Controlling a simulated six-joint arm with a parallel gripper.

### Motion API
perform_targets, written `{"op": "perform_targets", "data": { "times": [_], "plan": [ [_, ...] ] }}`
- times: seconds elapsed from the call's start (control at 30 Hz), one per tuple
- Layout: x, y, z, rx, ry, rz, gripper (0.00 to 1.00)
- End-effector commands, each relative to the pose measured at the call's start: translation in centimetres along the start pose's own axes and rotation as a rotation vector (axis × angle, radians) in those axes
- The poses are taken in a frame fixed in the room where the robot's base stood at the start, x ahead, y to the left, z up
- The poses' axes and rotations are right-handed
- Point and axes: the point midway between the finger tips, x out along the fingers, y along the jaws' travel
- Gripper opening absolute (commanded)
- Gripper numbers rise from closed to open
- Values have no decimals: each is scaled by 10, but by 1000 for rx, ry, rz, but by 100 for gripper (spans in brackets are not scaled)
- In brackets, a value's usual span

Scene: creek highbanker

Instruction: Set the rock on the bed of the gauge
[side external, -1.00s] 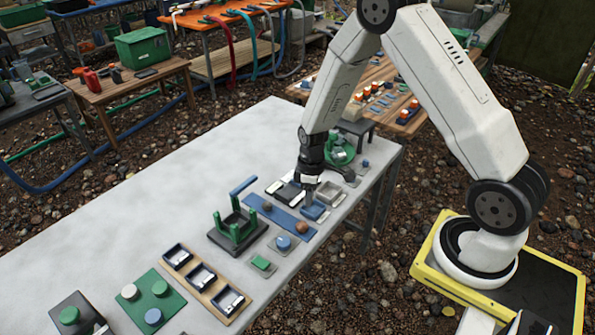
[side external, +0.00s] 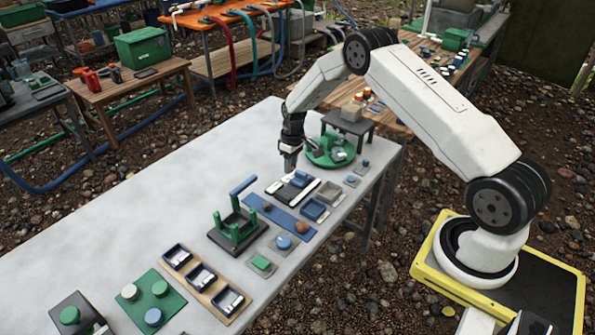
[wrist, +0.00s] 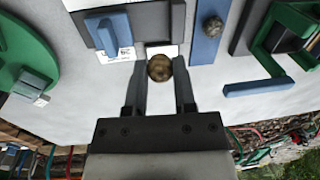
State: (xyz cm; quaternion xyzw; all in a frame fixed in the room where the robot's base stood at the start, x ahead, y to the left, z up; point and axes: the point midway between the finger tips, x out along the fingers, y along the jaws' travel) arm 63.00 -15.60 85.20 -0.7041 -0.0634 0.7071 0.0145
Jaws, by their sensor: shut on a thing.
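My gripper (wrist: 159,92) is shut on a round brown rock (wrist: 160,68), seen between its fingertips in the wrist view. In the side view my gripper (side external: 290,168) hangs above the table by the far-left end of a dark flat device with pale rails, which looks like the gauge (side external: 292,187). The rock is too small to make out there. In the wrist view the gauge (wrist: 143,20) lies just beyond the fingertips, with a blue block and a white marked patch near its close end. The rock overlaps that end in the picture; I cannot tell its height.
A blue strip (side external: 283,217) holds another rock (side external: 267,206) in front of the gauge. A green round stand (side external: 331,152) is behind, and a green-posted frame (side external: 237,228) is at front left. The table's left part is clear.

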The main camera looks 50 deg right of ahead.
Motion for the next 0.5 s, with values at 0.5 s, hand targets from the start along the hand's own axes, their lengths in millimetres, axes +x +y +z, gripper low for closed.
{"op": "perform_targets", "data": {
  "times": [0.5],
  "plan": [
    [4, 5, -4, 15, 1, 1, 0]
  ]
}}
